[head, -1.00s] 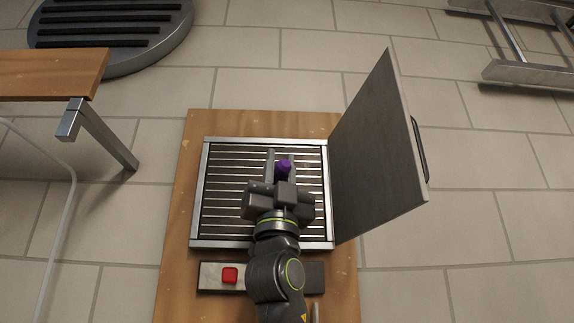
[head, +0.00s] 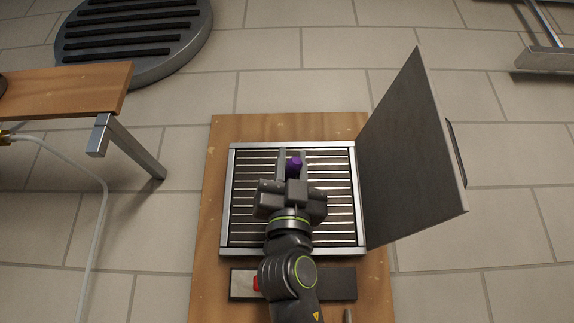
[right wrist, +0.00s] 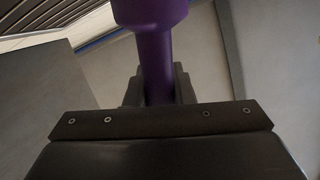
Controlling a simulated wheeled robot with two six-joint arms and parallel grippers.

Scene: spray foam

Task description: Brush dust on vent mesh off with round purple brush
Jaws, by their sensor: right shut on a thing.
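The vent mesh (head: 335,222) is a slatted dark grille in a metal frame, set on a wooden board (head: 215,190). Its grey door (head: 415,150) stands open on the right side. My right gripper (head: 293,163) is over the upper middle of the vent, shut on the round purple brush (head: 294,168). The brush's purple handle also shows between the fingers in the right wrist view (right wrist: 152,50). Its bristles are hidden, and I cannot tell whether it touches the mesh. No dust can be made out on the slats. My left gripper is not in view.
A grey panel with a red button (head: 257,284) lies on the board below the vent, partly behind my arm. A wooden table (head: 70,88) with a pale hose (head: 104,200) is at left. A round slatted disc (head: 135,40) is at upper left. Tiled floor surrounds the board.

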